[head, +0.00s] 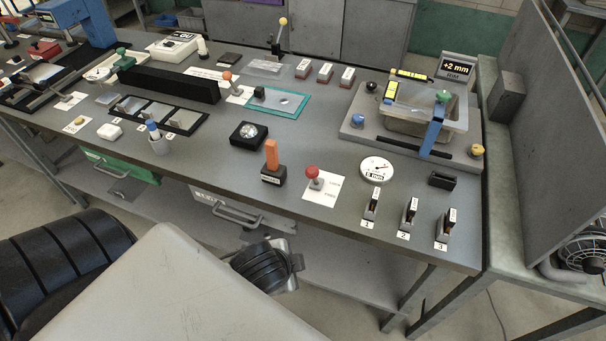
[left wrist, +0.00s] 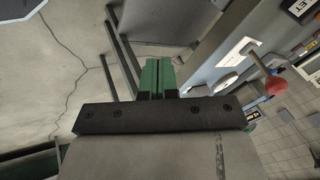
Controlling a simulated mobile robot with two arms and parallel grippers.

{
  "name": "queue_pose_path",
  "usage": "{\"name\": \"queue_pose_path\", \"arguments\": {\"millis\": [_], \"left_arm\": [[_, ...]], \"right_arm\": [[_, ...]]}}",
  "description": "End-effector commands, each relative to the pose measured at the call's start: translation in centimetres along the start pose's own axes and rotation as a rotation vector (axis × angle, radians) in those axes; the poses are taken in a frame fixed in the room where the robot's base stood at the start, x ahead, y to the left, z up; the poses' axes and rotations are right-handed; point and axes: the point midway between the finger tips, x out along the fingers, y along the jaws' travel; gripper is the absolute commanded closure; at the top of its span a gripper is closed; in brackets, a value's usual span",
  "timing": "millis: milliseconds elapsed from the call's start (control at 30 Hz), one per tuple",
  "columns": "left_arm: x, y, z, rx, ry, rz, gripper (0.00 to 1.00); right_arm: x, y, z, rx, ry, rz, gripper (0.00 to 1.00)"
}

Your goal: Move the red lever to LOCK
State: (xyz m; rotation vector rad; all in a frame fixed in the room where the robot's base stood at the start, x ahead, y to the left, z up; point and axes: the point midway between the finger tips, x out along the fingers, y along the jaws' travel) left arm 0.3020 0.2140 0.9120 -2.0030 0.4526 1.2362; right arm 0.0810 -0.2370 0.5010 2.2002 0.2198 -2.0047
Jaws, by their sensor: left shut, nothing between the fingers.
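The red lever (head: 312,172) has a round red knob on a short grey stem, standing on a white card (head: 330,187) near the front edge of the bench. Small print on the card's right side is too small to read. The lever's red knob also shows at the right of the left wrist view (left wrist: 276,87), its stem running to the white card. My left gripper's green fingers (left wrist: 158,78) are together and empty, apart from the lever. My right gripper is not in view.
An orange upright handle (head: 271,155) on a black base stands just left of the lever. A white round dial (head: 376,169) and several numbered clips (head: 371,206) stand to its right. A fixture with a blue clamp (head: 432,130) is behind. Drawers (head: 235,210) hang below the bench.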

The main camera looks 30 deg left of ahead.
Motion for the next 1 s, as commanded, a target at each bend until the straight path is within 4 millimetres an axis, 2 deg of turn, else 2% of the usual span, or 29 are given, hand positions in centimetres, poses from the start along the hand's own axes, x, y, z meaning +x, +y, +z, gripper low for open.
{"name": "queue_pose_path", "arguments": {"millis": [33, 200, 400, 500, 600, 700, 867, 1000], "left_arm": [[-1.7, -1.5, -0.8, 0.175, 0.024, -0.060, 1.00], [-4.5, -4.5, -2.4, 0.819, 0.049, -0.262, 1.00], [-5.8, -7.5, -2.1, 1.604, -0.062, -0.484, 1.00], [-6.1, -8.7, -1.4, 1.901, -0.142, -0.549, 1.00], [-6.4, -9.5, -0.8, 2.098, -0.209, -0.583, 1.00], [-6.5, -9.9, -0.4, 2.201, -0.247, -0.598, 1.00], [-5.7, -10.1, -0.5, 2.231, -0.259, -0.603, 1.00], [-4.2, -10.6, -0.9, 2.226, -0.259, -0.606, 1.00]], "right_arm": [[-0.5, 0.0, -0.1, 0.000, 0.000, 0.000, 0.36], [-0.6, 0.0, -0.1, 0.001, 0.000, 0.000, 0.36], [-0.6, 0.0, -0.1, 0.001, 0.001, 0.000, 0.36], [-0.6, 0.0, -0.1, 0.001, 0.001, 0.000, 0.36], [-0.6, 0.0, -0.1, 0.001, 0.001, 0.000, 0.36], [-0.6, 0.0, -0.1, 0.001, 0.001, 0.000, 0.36], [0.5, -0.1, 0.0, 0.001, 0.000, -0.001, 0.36], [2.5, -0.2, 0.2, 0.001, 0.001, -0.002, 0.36]]}}
